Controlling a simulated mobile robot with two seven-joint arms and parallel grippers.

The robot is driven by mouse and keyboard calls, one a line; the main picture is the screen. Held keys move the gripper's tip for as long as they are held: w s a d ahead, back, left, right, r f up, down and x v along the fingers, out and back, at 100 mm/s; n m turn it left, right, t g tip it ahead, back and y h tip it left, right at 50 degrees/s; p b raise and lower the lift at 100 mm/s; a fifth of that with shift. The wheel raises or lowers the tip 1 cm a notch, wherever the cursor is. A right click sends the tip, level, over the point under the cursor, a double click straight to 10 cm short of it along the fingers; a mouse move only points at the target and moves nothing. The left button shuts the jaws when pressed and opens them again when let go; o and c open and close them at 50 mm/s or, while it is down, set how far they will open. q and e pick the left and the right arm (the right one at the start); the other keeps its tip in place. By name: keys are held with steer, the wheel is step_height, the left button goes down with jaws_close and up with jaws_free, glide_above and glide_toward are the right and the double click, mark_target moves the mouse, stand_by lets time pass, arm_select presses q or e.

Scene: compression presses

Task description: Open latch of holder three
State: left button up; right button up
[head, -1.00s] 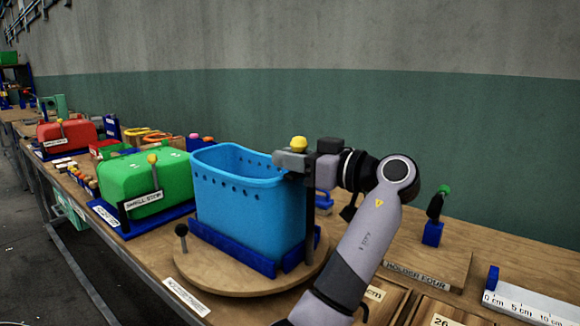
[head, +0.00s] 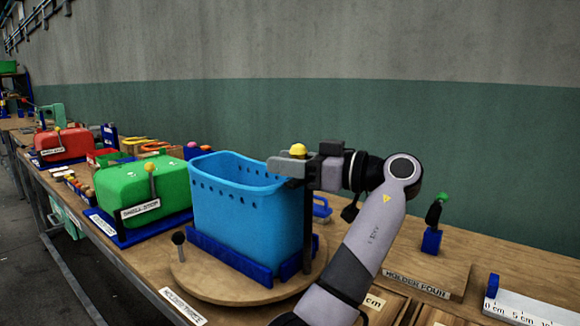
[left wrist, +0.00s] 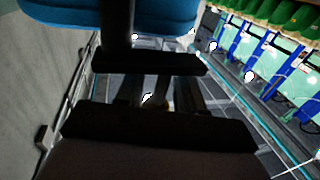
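Holder three is a round wooden base (head: 215,281) with a label (head: 183,306) at its front, partly readable. Blue brackets (head: 226,262) on it hold a blue perforated basket (head: 240,203). A dark upright post (head: 308,235) stands at the basket's right corner, with a yellow knob (head: 298,150) at its top. My left gripper (head: 287,167) is at the post's top, just below the knob. In the left wrist view its fingers (left wrist: 152,95) are apart, with a gap between them. A dark post (left wrist: 116,25) meets the upper finger there; firm contact cannot be told.
A short lever with a dark ball (head: 178,238) stands on the base's front left. A green case (head: 145,188) and a red case (head: 62,143) stand farther left. Holder four (head: 425,274) and a white ruler (head: 515,308) are at the right.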

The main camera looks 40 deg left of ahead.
arm_select(q)
steer(key=shift+f, duration=0.15)
steer(key=shift+d, duration=0.1)
steer(key=shift+w+d+f, duration=0.1)
steer(key=shift+w+d, duration=0.05)
steer(key=shift+d, duration=0.1)
steer(key=b+v, duration=0.1)
steer(key=v, duration=0.5)
steer(key=shift+d, duration=0.3)
